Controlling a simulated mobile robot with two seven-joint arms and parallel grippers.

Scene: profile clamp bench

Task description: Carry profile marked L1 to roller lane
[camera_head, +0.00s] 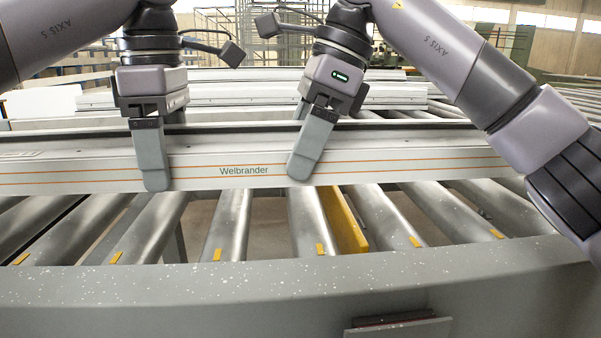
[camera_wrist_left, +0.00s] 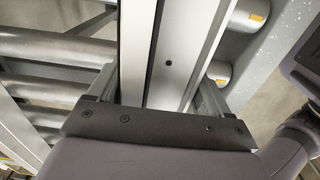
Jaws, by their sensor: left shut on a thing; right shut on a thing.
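A long grey profile with orange stripes and the word "Welbrander" (camera_head: 230,177) lies crosswise in the head view, over or on the rollers; I cannot tell whether it touches them. No L1 mark is readable. My left gripper (camera_head: 154,165) is shut on the profile, one finger down its near face. My right gripper (camera_head: 308,155) is shut on the same profile farther right, its finger tilted. In the left wrist view the profile (camera_wrist_left: 168,62) runs between the fingers of my left gripper (camera_wrist_left: 155,95). The far fingers are hidden in the head view.
Steel rollers (camera_head: 232,222) with yellow tabs run below and in front of the profile. A grey speckled front rail (camera_head: 290,285) borders them. A yellow bar (camera_head: 345,222) stands between two rollers. More pale profiles (camera_head: 240,92) lie behind.

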